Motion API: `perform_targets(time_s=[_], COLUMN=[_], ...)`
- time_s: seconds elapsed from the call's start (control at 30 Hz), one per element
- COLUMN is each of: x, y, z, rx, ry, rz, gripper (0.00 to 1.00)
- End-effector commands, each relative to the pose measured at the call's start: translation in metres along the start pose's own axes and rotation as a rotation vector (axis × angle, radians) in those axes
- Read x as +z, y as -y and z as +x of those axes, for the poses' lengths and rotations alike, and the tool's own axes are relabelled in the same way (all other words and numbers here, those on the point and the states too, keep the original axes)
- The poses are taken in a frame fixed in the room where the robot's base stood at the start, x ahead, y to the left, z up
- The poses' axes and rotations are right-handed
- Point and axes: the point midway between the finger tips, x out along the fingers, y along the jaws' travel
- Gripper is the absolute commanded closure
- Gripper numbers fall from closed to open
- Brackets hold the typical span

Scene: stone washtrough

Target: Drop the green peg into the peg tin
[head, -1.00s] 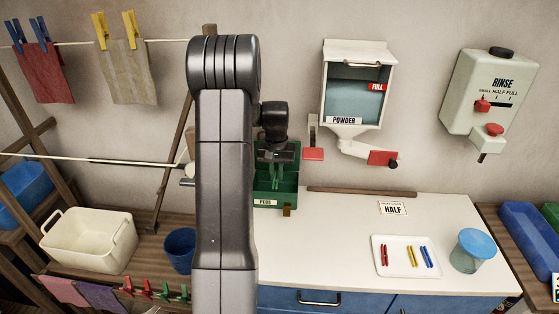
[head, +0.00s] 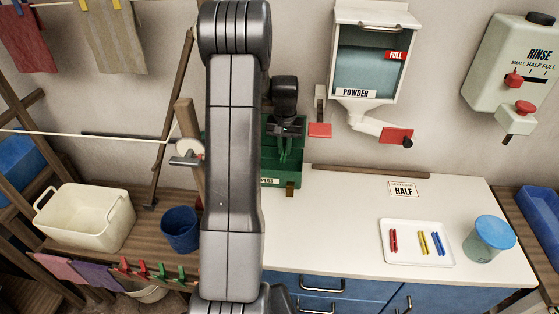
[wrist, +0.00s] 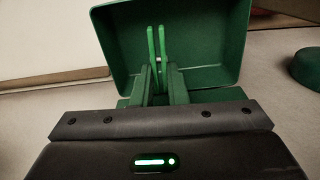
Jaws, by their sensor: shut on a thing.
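The green peg (wrist: 157,48) shows in the wrist view as two thin upright prongs between my fingers. My gripper (wrist: 161,78) is shut on it. The green peg tin (wrist: 112,50) is open around and behind the peg in that view. In the head view my gripper (head: 287,129) points down at the tin (head: 290,178), with the peg (head: 285,150) hanging below the fingers in front of the tin's green interior. My arm hides the tin's left part. I cannot tell whether the peg touches the tin.
A white tray (head: 412,258) with red, yellow and blue pegs lies on the white counter (head: 345,220), by a blue-lidded jar (head: 490,240). The powder dispenser (head: 368,60) and its red-ended levers are right of my gripper. A blue bucket (head: 180,230) stands left of my arm.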

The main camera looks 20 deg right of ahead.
Motion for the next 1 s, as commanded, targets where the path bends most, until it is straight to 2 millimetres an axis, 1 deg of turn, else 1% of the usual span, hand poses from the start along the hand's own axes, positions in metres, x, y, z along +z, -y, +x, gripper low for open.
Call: perform_targets(time_s=[0.07,0.3,0.33,0.43,0.47,0.77,0.87,0.97,1.0], x=[0.000,0.000,0.000,0.000,0.000,0.000,-0.001,-0.001,-0.001], y=[0.000,0.000,0.000,0.000,0.000,0.000,0.000,0.000,0.000], z=[0.005,0.005,0.005,0.004,0.004,0.003,-0.005,-0.021,-0.030], rx=[0.000,0.000,0.000,0.000,0.000,0.000,0.000,0.000,-0.001], ry=[0.000,0.000,0.000,0.000,0.000,-0.001,-0.003,-0.005,-0.006], rz=[0.000,0.000,0.000,0.000,0.000,0.000,0.000,0.000,0.000], gripper=[1.00,1.00,0.83,0.63,0.61,0.61,0.61,0.61,0.61])
